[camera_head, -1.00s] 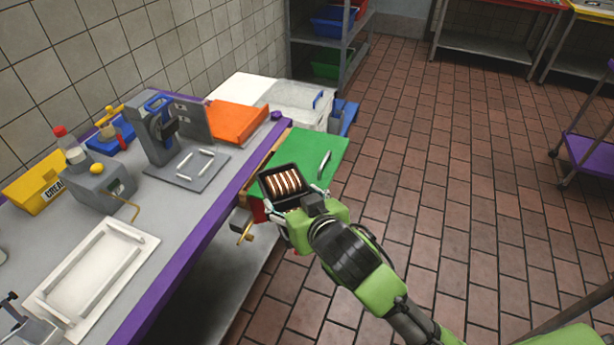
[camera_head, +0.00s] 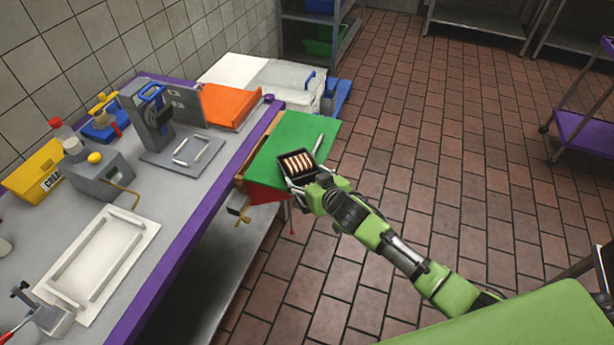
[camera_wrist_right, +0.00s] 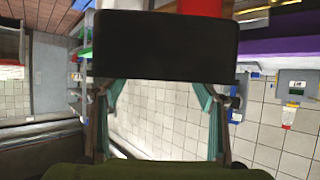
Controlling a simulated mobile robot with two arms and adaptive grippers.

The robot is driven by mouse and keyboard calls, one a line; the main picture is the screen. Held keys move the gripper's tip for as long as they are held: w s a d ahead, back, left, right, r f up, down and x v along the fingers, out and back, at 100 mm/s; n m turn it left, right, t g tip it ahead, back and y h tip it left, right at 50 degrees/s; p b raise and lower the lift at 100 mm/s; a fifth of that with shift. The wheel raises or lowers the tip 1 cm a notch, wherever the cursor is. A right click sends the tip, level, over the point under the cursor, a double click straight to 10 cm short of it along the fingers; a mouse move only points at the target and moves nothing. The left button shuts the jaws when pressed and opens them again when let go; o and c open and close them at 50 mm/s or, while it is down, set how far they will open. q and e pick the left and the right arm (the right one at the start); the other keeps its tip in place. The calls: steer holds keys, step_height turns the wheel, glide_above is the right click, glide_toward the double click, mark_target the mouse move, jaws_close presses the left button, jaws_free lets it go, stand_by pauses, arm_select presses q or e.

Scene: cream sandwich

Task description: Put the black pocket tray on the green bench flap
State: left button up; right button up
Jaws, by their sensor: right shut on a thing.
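The black pocket tray (camera_head: 284,169) holds several tan and brown striped pieces. It is over the near right part of the green bench flap (camera_head: 270,148) in the head view; I cannot tell if it touches the flap. My right gripper (camera_head: 304,183) is shut on the tray's near right side. In the right wrist view the tray (camera_wrist_right: 165,48) fills the top middle as a dark block, with the two fingers of my right gripper (camera_wrist_right: 160,88) at its lower edge. My left gripper is not in view.
A light bar (camera_head: 318,143) stands on the flap's right edge. The purple-edged bench (camera_head: 190,232) carries an orange board (camera_head: 230,106), a grey press (camera_head: 155,125), a yellow cream bin (camera_head: 35,172) and a white framed board (camera_head: 98,262). Tiled floor lies open to the right.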

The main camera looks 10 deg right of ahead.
steer(key=shift+f, duration=0.35)
steer(key=shift+f, duration=0.1)
steer(key=o, duration=1.1)
steer(key=shift+c, duration=0.2)
